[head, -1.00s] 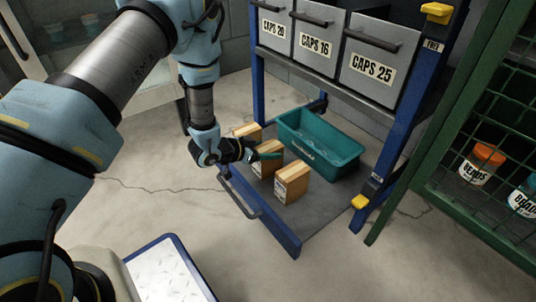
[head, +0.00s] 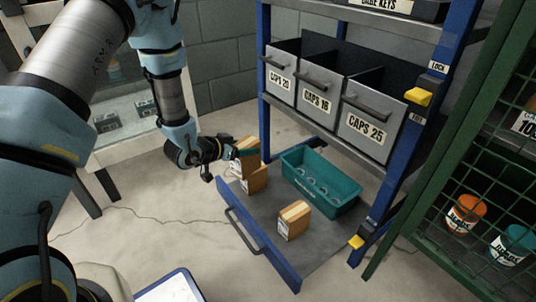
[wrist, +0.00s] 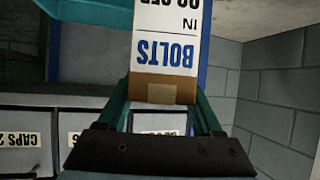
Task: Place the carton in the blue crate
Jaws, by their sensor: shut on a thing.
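My gripper (head: 238,152) is shut on a tan carton (head: 246,148) and holds it above the left part of the pull-out shelf (head: 262,250). In the wrist view, the carton (wrist: 168,45) sits between the two green fingers of my gripper (wrist: 165,108), with a white label reading BOLTS upside down. The crate (head: 338,200), teal-blue and open-topped, stands on the shelf to the right of the held carton and apart from it. A few round shapes show on its floor.
A second carton (head: 256,181) stands just below the held one, and a third carton (head: 294,220) stands in front of the crate. Grey CAPS bins (head: 368,130) hang above the shelf. A blue post (head: 405,150) and green mesh door (head: 455,140) stand at right.

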